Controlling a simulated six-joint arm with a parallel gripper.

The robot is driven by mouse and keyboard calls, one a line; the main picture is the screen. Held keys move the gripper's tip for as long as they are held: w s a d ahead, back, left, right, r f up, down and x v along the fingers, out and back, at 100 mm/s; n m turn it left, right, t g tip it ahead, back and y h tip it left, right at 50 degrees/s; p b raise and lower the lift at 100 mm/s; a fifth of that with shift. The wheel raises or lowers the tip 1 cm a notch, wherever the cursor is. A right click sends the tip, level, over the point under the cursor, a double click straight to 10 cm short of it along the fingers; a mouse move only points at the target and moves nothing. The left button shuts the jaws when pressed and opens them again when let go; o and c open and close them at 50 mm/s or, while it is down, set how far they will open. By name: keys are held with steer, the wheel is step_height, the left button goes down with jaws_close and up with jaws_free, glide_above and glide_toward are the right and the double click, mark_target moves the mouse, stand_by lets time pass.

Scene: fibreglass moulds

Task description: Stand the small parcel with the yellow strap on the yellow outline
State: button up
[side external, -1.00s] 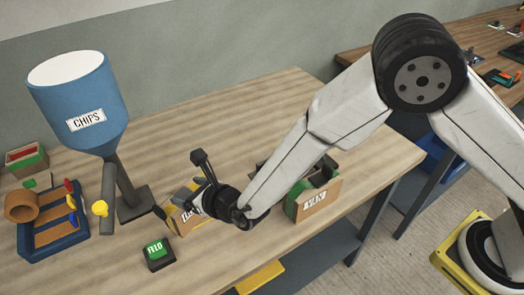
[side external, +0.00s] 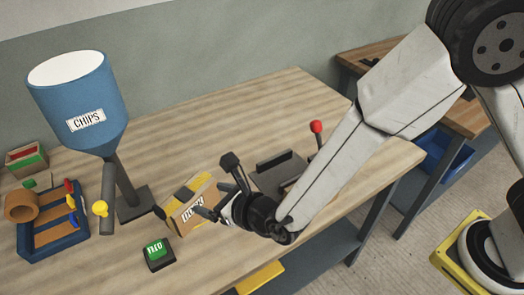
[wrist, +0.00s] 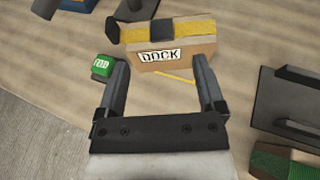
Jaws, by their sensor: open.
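The small parcel (side external: 194,203) is a brown box with a yellow strap and a dark patch on top. It stands on the bench, and in the wrist view (wrist: 180,55) its label reads DOCK. A thin yellow line (wrist: 175,77), seemingly part of the yellow outline, shows on the bench just in front of the parcel. The rest of the outline is hidden, so I cannot tell how well the parcel fits it. My gripper (side external: 216,187) is open and empty, on the near right side of the parcel. In the wrist view the fingers (wrist: 160,64) point at its label face.
A green button box (side external: 157,254) sits left of the parcel. Behind it stands the blue CHIPS hopper (side external: 84,95). A dark stand (side external: 278,172) and a red-knobbed lever (side external: 316,127) are to the right. A green-topped box (wrist: 285,162) shows at lower right. Bare bench lies behind the parcel.

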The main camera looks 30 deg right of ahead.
stand_by(0.4)
steer(key=s+d+m+g+h, duration=0.1)
steer(key=d+m+g+h, duration=0.1)
steer(key=d+m, duration=0.5)
steer(key=s+d+m+g+h, duration=0.1)
steer(key=d+m+g+h, duration=0.2)
steer(key=d+m, duration=0.4)
steer(key=s+d+r+m+g+h, duration=0.1)
steer(key=d+m+h, duration=0.4)
steer(key=d, duration=0.9)
steer(key=shift+s+d+m+g, duration=0.15)
steer(key=shift+m+g, duration=0.25)
steer(key=shift+m, duration=0.25)
steer(key=shift+s+d+m+g, duration=0.1)
steer(key=shift+m+g, duration=0.3)
steer(key=shift+m, duration=0.25)
steer(key=s+d+r+m+g+y, duration=0.1)
steer(key=s+m, duration=0.3)
steer(key=m, duration=0.5)
steer(key=s+d+r+m+g+y, duration=0.1)
steer(key=s+d+m+y, duration=0.2)
steer(key=m, duration=0.6)
steer(key=shift+s+d+m+y, duration=0.4)
steer(key=shift+d+y, duration=0.1)
